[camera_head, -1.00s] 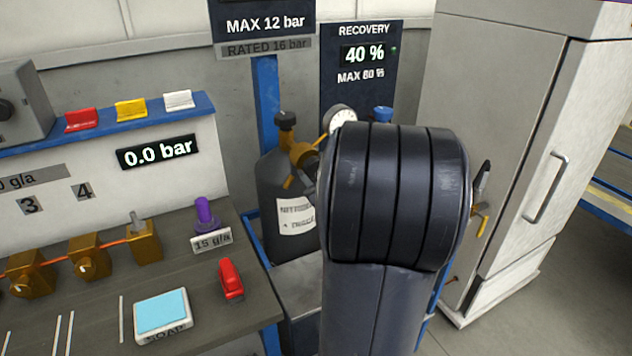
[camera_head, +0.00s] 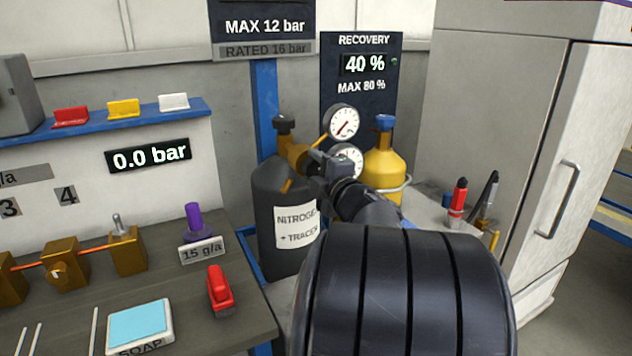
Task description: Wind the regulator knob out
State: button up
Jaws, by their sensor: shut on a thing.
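The brass regulator (camera_head: 297,157) sits on the neck of the dark nitrogen cylinder (camera_head: 272,205), with two round gauges beside it, the upper one (camera_head: 342,122) and the lower one (camera_head: 347,160). My gripper (camera_head: 322,165) reaches in from the front right and meets the regulator's right side. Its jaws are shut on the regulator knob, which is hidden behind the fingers. The needles on the gauges are too small to read surely.
A yellow recovery cylinder (camera_head: 382,172) stands just right of my gripper. A workbench (camera_head: 215,335) with brass valves, a red clip and a soap tray is at left.

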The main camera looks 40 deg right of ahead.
jog(key=n+b, duration=0.1)
jog(key=n, duration=0.1)
jog(key=n+b, duration=0.2)
jog(key=shift+f+n, duration=0.2)
jog(key=shift+n, duration=0.1)
jog(key=n+b, duration=0.3)
jog(key=shift+n, duration=0.4)
jog(key=n+b, duration=0.3)
jog(key=n, duration=0.1)
jog(key=shift+r+n+b, duration=0.1)
jog(key=shift+n+b, duration=0.9)
jog(key=shift+n, duration=1.1)
jog(key=o, duration=1)
jog(key=shift+r, duration=0.1)
